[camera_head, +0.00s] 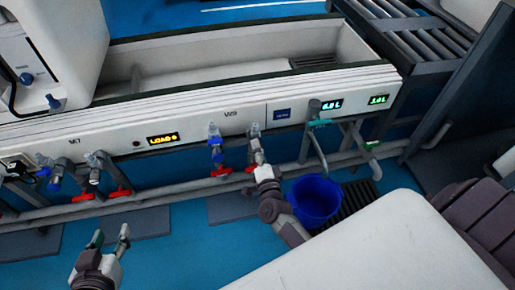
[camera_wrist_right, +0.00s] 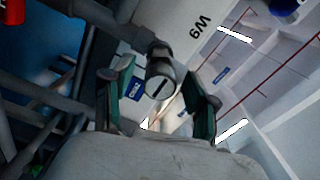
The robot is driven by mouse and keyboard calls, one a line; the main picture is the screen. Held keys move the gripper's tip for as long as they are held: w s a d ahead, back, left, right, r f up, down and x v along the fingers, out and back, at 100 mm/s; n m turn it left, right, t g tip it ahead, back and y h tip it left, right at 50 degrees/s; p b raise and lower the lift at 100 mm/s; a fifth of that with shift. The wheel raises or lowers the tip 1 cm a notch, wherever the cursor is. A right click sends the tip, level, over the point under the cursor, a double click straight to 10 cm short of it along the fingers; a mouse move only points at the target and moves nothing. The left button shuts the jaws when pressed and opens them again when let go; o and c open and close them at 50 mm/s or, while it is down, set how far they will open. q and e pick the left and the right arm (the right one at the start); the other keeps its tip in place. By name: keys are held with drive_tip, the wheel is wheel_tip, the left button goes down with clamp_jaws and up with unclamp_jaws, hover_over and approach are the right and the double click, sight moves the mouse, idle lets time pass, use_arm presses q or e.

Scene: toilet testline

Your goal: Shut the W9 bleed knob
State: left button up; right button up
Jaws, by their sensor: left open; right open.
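The W9 label (camera_head: 231,113) is on the white panel in the head view and upside down in the right wrist view (camera_wrist_right: 203,22). Just right of it hangs a grey fitting (camera_head: 254,131). In the right wrist view its end is a round grey knob with a dark slot (camera_wrist_right: 160,80). My right gripper (camera_head: 257,152) is open, with one finger on each side of this knob and gaps visible at both sides. The fingers partly cover the fitting in the head view. My left gripper (camera_head: 108,238) is open and empty at the lower left, away from the panel.
A blue valve (camera_head: 215,145) hangs left of the fitting, with red handles (camera_head: 221,171) below on a grey pipe. A blue bucket (camera_head: 314,198) stands just right of my right arm. The W7 valves (camera_head: 94,168) are further left.

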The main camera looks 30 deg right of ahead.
drive_tip(key=v, duration=1.1)
